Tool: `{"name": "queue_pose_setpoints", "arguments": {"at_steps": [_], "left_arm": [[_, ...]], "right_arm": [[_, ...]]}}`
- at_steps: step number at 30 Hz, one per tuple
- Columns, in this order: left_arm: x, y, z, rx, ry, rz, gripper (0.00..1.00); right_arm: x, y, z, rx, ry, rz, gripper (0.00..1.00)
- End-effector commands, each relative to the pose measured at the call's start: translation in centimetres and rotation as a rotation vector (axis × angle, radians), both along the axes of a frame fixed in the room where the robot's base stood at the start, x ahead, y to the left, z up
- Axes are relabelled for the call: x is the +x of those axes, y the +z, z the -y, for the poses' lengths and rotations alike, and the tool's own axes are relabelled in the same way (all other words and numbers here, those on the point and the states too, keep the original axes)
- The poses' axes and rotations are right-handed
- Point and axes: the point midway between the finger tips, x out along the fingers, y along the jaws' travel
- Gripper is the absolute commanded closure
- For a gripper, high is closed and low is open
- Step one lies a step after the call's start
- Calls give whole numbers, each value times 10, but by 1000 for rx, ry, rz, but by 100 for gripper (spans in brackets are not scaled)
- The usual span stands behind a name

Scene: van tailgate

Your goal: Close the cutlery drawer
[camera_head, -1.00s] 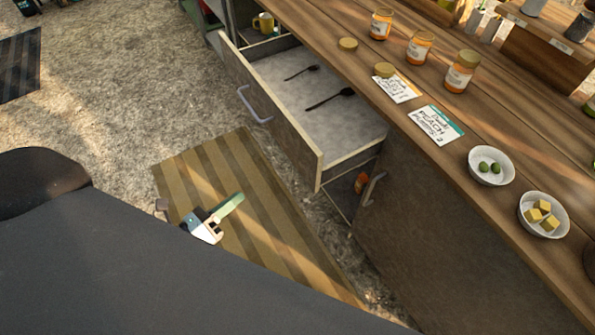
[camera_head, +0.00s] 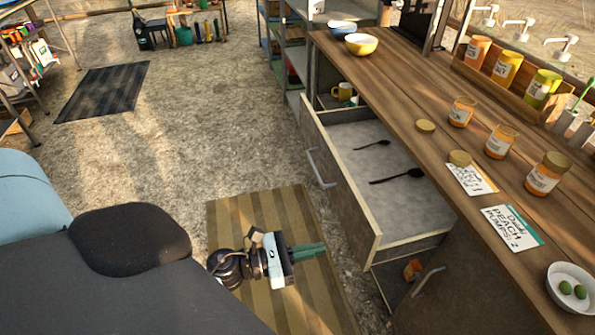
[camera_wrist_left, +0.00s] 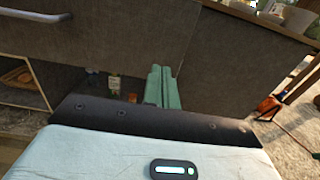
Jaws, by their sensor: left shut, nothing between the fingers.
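In the left wrist view the fingers (camera_wrist_left: 162,88) point toward the cabinet, and a grey panel with a bar handle (camera_wrist_left: 28,9) shows at upper left. My right gripper is not in view.
The counter (camera_head: 400,100) holds jars, cards and a white bowl (camera_head: 570,285) along its top. The striped mat (camera_head: 235,215) and the gravel left of the drawer are clear.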

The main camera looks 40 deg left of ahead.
Motion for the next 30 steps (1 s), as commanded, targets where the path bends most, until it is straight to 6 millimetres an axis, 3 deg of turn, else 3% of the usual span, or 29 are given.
{"name": "queue_pose_setpoints", "arguments": {"at_steps": [6,12,30], "left_arm": [[34,3,24,-4,1,2,100],[56,2,41,-6,1,1,100],[66,0,49,-2,0,-2,100]], "right_arm": [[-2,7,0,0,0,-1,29],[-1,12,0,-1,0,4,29],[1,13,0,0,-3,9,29]]}}
